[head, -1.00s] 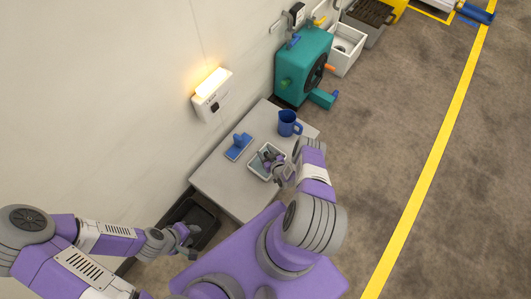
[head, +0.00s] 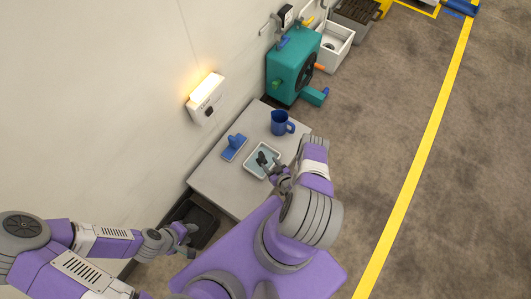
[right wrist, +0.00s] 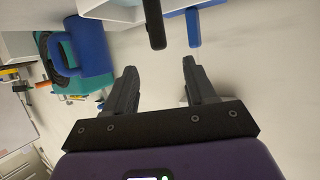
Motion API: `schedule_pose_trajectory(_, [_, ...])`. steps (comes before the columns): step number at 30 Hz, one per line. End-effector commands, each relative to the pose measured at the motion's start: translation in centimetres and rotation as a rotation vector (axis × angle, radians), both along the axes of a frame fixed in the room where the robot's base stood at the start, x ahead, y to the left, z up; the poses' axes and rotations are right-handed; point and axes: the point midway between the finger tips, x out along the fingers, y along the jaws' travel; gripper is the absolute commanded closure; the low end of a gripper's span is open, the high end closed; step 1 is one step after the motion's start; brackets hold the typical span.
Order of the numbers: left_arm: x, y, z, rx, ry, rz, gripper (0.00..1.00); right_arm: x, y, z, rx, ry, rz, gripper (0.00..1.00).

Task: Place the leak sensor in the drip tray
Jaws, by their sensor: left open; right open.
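A small white tray with a pale blue-grey inside (head: 250,170), which looks like the drip tray, sits on the grey table. A dark, upright piece (head: 262,158), likely the leak sensor, stands in it; in the right wrist view its black stem (right wrist: 153,25) points out past the tray's edge (right wrist: 112,10). My right gripper (head: 276,168) is beside the tray's right side, open and empty; in its wrist view the fingers (right wrist: 160,66) are apart with a gap to the black stem. My left gripper (head: 190,238) is open, low at the left, away from the tray.
A blue handled piece on a flat base (head: 234,147) lies left of the tray. A blue mug (head: 281,123) stands behind it. A teal machine (head: 292,70) is beyond the table. A black bin (head: 204,222) is near my left gripper.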

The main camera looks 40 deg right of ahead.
Motion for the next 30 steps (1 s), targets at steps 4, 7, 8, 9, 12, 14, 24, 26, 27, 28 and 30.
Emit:
schedule_pose_trajectory(4, [0.0,0.0,0.5,0.0,0.0,0.0,0.57,-1.1,0.1,0.5,0.0,0.001,-0.001,0.45])
schedule_pose_trajectory(7, [0.0,0.0,0.5,0.0,0.0,0.0,0.57,-1.3,0.2,0.5,0.0,0.001,-0.001,0.45])
schedule_pose_trajectory(8, [0.0,0.0,0.5,0.0,0.0,0.0,0.57,-1.3,0.2,0.5,0.0,0.002,0.0,0.45])
schedule_pose_trajectory(9, [0.0,0.0,0.4,0.0,0.0,0.0,0.57,-1.1,0.2,0.6,0.005,0.006,0.001,0.45])
schedule_pose_trajectory(12, [0.0,0.0,0.4,0.0,0.0,0.0,0.57,0.3,0.6,1.1,0.037,0.051,0.005,0.45])
schedule_pose_trajectory(14, [0.0,0.0,0.4,0.0,0.0,0.0,0.57,1.6,1.3,1.9,0.077,0.108,0.012,0.45])
schedule_pose_trajectory(24, [0.0,0.0,0.4,0.0,0.0,0.0,0.57,2.9,15.4,13.1,0.422,0.683,0.087,0.45])
schedule_pose_trajectory(26, [0.0,0.0,0.4,0.0,0.0,0.0,0.57,1.0,18.1,15.7,0.464,0.788,0.104,0.45])
schedule_pose_trajectory(27, [0.0,0.0,0.4,0.0,0.0,0.0,0.57,-0.4,19.7,17.2,0.486,0.854,0.113,0.45])
schedule_pose_trajectory(28, [0.0,0.0,0.4,0.0,0.0,0.0,0.57,-1.5,20.7,18.3,0.498,0.9,0.12,0.45])
schedule_pose_trajectory(30, [0.0,0.0,0.4,0.0,0.0,0.0,0.57,-3.9,22.6,20.5,0.521,0.989,0.131,0.45])
